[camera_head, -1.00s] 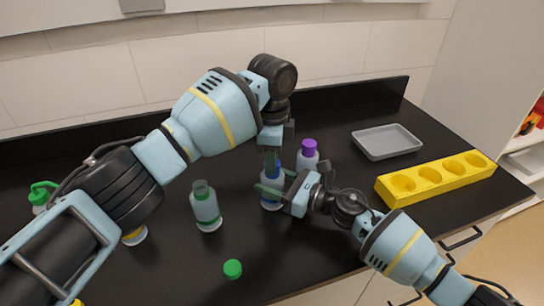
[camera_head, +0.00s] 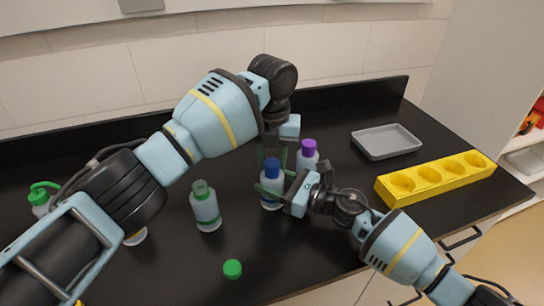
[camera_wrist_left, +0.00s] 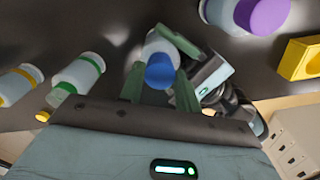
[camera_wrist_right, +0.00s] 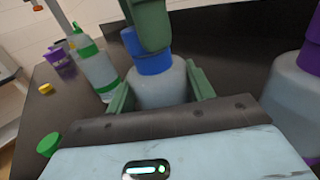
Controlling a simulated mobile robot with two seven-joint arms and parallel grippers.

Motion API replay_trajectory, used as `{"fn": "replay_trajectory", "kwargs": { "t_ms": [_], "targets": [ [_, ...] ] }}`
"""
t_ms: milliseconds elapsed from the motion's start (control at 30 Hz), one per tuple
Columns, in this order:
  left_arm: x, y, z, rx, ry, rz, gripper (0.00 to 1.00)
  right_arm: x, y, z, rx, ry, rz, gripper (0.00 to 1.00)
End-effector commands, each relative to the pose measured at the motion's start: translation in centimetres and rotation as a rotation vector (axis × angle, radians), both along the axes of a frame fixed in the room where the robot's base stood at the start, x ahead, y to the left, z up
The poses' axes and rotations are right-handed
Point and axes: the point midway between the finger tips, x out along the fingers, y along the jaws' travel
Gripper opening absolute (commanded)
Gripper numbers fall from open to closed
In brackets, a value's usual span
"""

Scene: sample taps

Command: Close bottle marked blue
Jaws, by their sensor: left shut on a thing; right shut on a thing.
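The blue-marked bottle (camera_head: 268,196) stands upright on the black counter, a translucent body with a blue cap (camera_head: 272,168) at its top. My right gripper (camera_head: 270,191) is shut around the bottle's body; its fingers show on both sides of it in the right wrist view (camera_wrist_right: 160,92). My left gripper (camera_head: 272,150) comes from above, with its fingers on either side of the blue cap (camera_wrist_left: 160,72), shut on it. In the right wrist view a left finger (camera_wrist_right: 152,25) hides part of the cap. I cannot tell how firmly the cap is seated.
An uncapped green-marked bottle (camera_head: 206,210) stands left, with a loose green cap (camera_head: 232,268) in front. A purple-capped bottle (camera_head: 307,160) stands close behind right. A grey tray (camera_head: 387,142) and yellow rack (camera_head: 437,175) lie farther right.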

Motion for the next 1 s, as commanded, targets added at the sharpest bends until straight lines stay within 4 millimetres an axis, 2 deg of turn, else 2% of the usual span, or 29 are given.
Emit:
{"fn": "replay_trajectory", "kwargs": {
  "t_ms": [200, 333, 500, 733, 767, 900, 1000],
  "targets": [
    [-0.04, -0.11, 0.09, -0.001, -0.001, -0.333, 0.12, 0.0, -0.01, -0.06, 0.0, 0.001, 0.0, 0.0],
    [-0.04, -0.12, 0.09, -0.001, -0.001, -0.464, 0.12, 0.0, -0.01, -0.06, 0.0, 0.001, -0.001, 0.0],
    [-0.05, -0.12, 0.09, -0.001, -0.001, -0.526, 0.12, 0.0, -0.01, -0.07, 0.0, 0.001, -0.001, 0.0],
    [-0.05, -0.12, 0.09, -0.001, -0.001, -0.526, 0.12, 0.01, -0.02, -0.07, 0.0, 0.001, -0.001, 0.0],
    [-0.05, -0.12, 0.09, -0.001, -0.001, -0.525, 0.34, 0.01, -0.02, -0.07, 0.0, 0.001, -0.001, 0.0],
    [-0.04, -0.12, 0.07, -0.001, -0.001, -0.524, 0.52, 0.01, -0.02, -0.07, 0.0, 0.001, -0.001, 0.0],
    [-0.04, -0.1, 0.04, -0.001, -0.001, -0.523, 0.54, 0.0, -0.01, -0.07, 0.0, 0.001, -0.001, 0.0]
  ]
}}
